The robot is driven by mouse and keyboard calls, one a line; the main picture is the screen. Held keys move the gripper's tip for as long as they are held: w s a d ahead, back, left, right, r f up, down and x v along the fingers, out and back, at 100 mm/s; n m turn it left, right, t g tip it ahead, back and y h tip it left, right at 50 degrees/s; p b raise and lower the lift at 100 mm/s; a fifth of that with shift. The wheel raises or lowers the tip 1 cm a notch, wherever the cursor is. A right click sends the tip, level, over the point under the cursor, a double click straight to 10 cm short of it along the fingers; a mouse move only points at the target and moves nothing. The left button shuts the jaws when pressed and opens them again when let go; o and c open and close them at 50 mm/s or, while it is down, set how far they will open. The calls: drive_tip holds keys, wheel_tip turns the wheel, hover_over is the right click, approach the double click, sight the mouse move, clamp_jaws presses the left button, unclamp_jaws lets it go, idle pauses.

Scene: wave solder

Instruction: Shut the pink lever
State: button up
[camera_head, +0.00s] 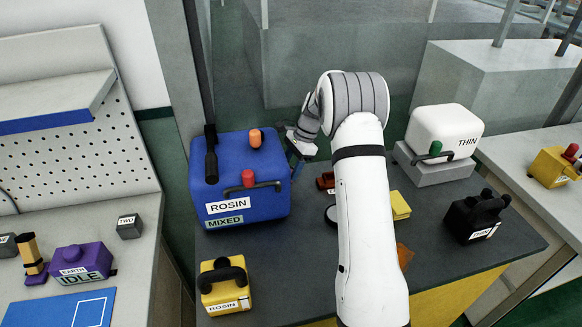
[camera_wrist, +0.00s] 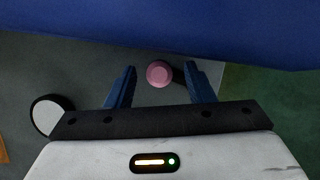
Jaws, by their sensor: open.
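The pink lever (camera_wrist: 159,73) shows in the wrist view as a round pink knob on a dark stem, beside the edge of the blue box (camera_wrist: 150,25). My gripper (camera_wrist: 160,84) is open, with one blue finger on each side of the knob and a visible gap to both. I cannot tell the depth between fingers and knob. In the head view, my gripper (camera_head: 297,164) is at the right side of the blue box (camera_head: 205,180), labelled ROSIN and MIXED. The pink lever cannot be made out there.
The blue box carries an orange knob (camera_head: 256,138), a red knob (camera_head: 248,178) and a black handle. A yellow ROSIN box (camera_head: 222,295) stands in front. A white THIN container (camera_head: 444,128) and a black THIN box (camera_head: 466,222) stand right. Dark tabletop (camera_head: 290,285) is clear at the front.

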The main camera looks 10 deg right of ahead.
drive_tip(key=v, duration=0.7)
drive_tip(key=shift+r, duration=0.25)
drive_tip(key=shift+d, duration=0.1)
